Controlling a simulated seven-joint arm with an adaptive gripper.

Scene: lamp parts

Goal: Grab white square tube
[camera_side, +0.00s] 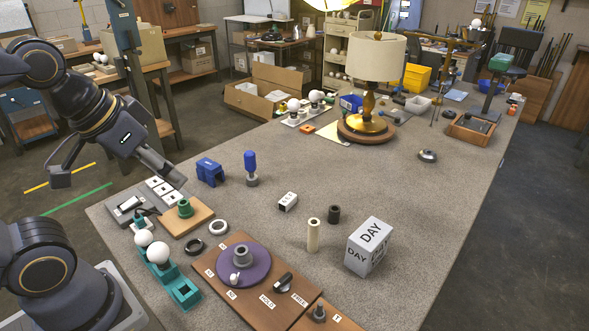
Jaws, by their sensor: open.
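A small white square tube (288,201) with a dark opening in its near end lies on the grey table, left of the picture's middle right. My gripper (119,179) is at the left, over the table's left edge, with its two fingers spread wide and nothing between them. It is well to the left of the white tube and apart from it. No part of the tube is hidden by my arm.
A cream round tube (314,235), a dark ring (334,214) and a DAY block (368,246) stand nearby. A wooden board (210,263) is in front; a lamp (374,75) stands behind.

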